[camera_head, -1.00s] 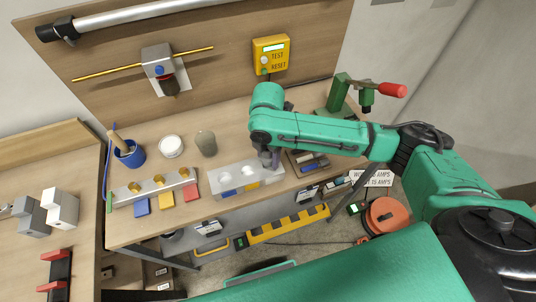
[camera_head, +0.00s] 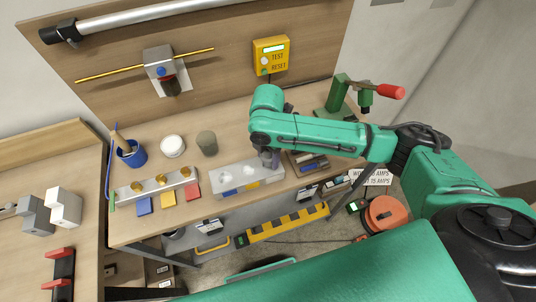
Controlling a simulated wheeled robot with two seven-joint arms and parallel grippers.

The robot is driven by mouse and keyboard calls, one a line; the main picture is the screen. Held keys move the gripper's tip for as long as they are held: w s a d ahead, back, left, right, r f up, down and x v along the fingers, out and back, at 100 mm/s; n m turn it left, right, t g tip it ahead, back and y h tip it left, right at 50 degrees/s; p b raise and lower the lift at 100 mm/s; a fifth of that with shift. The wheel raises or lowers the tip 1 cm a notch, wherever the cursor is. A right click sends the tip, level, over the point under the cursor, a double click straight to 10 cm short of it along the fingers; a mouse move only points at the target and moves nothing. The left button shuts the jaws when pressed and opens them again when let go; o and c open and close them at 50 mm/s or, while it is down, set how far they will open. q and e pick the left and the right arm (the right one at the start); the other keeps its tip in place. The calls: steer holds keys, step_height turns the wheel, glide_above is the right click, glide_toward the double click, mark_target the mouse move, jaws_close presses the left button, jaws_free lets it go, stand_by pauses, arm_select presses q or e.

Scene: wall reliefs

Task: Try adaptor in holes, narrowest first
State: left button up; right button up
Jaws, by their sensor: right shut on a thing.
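A pale grey block (camera_head: 233,184) with light round holes in its top lies near the bench's front edge. Two holes show; its right end lies under my right gripper. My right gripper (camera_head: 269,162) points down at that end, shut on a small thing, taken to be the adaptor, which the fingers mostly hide. I cannot tell whether it is inside a hole or only above it. A metal rail (camera_head: 124,193) to the left bears several brass round pieces (camera_head: 161,180). My left gripper is not in view.
Blue, yellow and red tabs (camera_head: 167,198) lie before the rail. A blue cup (camera_head: 131,157), a white round dish (camera_head: 172,146) and a grey-green cylinder (camera_head: 207,143) stand behind. A dark tray (camera_head: 309,164) lies right of the block, and a green press (camera_head: 338,95) stands behind it.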

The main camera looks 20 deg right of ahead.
steer(key=shift+f+b, duration=0.35)
steer(key=shift+f, duration=0.5)
steer(key=o, duration=1.4)
steer(key=shift+o, duration=0.2)
step_height(320, 180, up, 14)
steer(key=shift+f+b, duration=0.1)
steer(key=shift+b, duration=1.1)
steer(key=shift+r, duration=0.4)
